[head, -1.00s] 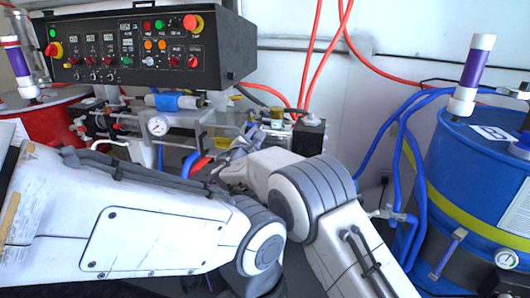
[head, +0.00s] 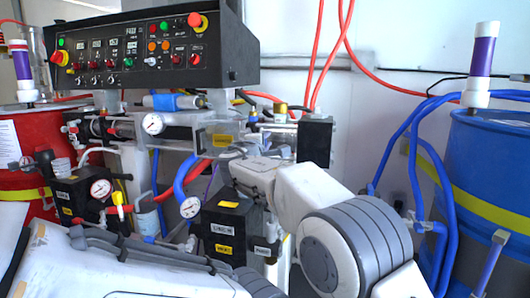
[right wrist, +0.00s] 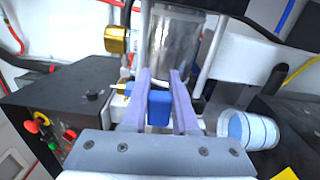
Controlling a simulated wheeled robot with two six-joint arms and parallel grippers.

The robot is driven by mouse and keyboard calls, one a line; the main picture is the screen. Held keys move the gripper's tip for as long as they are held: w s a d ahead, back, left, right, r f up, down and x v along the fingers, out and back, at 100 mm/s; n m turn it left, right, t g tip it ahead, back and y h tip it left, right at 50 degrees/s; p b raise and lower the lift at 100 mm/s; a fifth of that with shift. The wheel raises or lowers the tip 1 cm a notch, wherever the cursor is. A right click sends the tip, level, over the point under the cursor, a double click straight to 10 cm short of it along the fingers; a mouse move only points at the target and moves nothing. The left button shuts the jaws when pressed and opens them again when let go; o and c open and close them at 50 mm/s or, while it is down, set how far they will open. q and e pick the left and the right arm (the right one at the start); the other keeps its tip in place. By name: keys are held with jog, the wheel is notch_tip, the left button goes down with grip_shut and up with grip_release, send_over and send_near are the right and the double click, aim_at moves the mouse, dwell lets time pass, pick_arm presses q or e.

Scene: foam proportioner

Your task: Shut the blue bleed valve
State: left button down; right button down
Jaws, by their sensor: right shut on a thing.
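In the right wrist view, a small blue block-like part, which looks like the blue bleed valve's handle (right wrist: 159,108), sits between the two pale purple fingers of my right gripper (right wrist: 160,82). The gripper is shut on it. A grey metal cylinder stands just beyond the fingertips. In the head view, my right gripper (head: 238,155) reaches into the pump assembly below the control box; the valve handle is not clear there, and its exact angle is hard to tell. My left gripper is not in view.
The black control box (head: 145,50) hangs above the work spot. Gauges and a black block (head: 226,225) crowd the left and below. A blue drum (head: 490,185) with blue hoses stands right, and a red drum (head: 25,140) left. A brass fitting (right wrist: 117,40) is close to the fingers.

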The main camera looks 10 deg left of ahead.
jog(key=shift+f+m+b, duration=0.3)
jog(key=shift+m+b, duration=0.1)
jog(key=shift+b, duration=0.2)
jog(key=c, duration=0.7)
grip_release()
jog(key=shift+s, duration=0.1)
jog(key=s, duration=1)
jog(key=shift+s+a+b, duration=0.1)
jog(key=shift+a+b, duration=0.25)
jog(key=shift+b, duration=0.05)
